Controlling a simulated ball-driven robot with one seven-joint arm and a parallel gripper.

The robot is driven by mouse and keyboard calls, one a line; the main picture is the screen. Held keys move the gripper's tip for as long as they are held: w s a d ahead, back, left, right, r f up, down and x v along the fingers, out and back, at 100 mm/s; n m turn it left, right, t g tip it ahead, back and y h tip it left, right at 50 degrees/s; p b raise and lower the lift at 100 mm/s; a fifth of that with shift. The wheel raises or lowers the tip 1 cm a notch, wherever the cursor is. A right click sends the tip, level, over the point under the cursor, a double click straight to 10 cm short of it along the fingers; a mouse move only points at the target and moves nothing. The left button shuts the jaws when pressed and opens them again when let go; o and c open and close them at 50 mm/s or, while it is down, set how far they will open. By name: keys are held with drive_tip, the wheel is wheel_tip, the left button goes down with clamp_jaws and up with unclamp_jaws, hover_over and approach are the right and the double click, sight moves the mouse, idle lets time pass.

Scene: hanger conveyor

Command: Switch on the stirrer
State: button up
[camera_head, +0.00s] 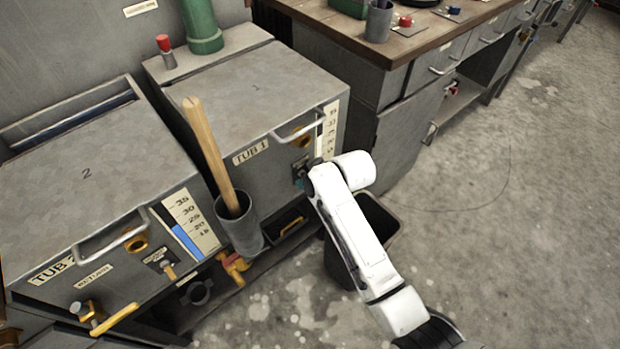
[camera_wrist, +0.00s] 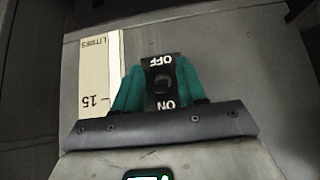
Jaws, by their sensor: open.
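My gripper (camera_head: 303,172) is at the front face of Tub 1 (camera_head: 285,125), and my white arm and hand hide that part of the face in the head view. In the wrist view, a dark switch plate (camera_wrist: 162,104) carries OFF and ON, printed upside down. A small dark knob (camera_wrist: 162,84) sits between the words; I cannot tell which way it is set. The teal fingers of my gripper (camera_wrist: 159,72) are open, one on each side of the plate. I cannot tell whether they touch anything.
A pale litres gauge (camera_wrist: 98,75) is beside the switch. Tub 2 (camera_head: 85,180) stands left, with a grey cup (camera_head: 240,226) holding a wooden handle between the tubs. A dark bin (camera_head: 375,215) stands below my arm. A workbench (camera_head: 385,45) is behind; the floor right is clear.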

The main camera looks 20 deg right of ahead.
drive_tip(key=p+v, duration=0.2)
drive_tip(key=v, duration=0.8)
drive_tip(key=shift+s+r, duration=0.2)
drive_tip(key=shift+r, duration=0.1)
drive_tip(key=shift+d, duration=0.1)
drive_tip(key=s+d+m+g+h+p, duration=0.1)
drive_tip(key=s+d+m+g+p, duration=0.1)
drive_tip(key=s, duration=1.4)
drive_tip(key=s+d+m+g+h+p, duration=0.1)
drive_tip(key=s+d+g+p, duration=0.3)
drive_tip(key=s, duration=1.2)
drive_tip(key=shift+s+m+h, duration=0.3)
drive_tip(key=shift+m, duration=0.2)
